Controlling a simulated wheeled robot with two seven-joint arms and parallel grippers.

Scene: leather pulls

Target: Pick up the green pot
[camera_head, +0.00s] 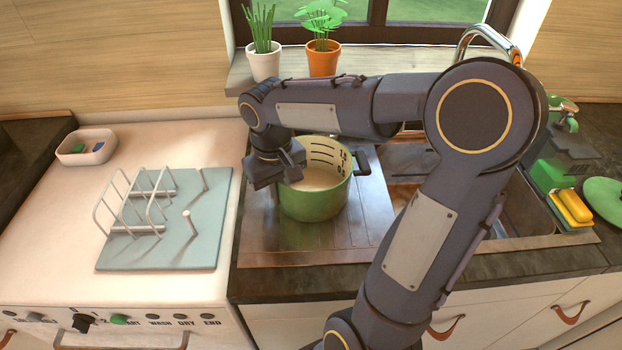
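The green pot (312,205) stands upright on the metal draining surface beside the sink. Its inside is pale with dark measuring marks, and a dark handle shows on its right side. My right gripper (283,180) is at the pot's left rim, pointing down, and it covers the pot's left side, where its handle is not visible. The fingers are partly hidden against the rim, so I cannot tell whether they are closed on the pot. My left gripper is not in view.
A dish rack (165,215) stands on the white appliance at left, with a small white dish (86,147) behind. Two potted plants, one terracotta (323,59), stand on the windowsill. The sink, yellow sponge (573,206) and green plate (606,198) are at right.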

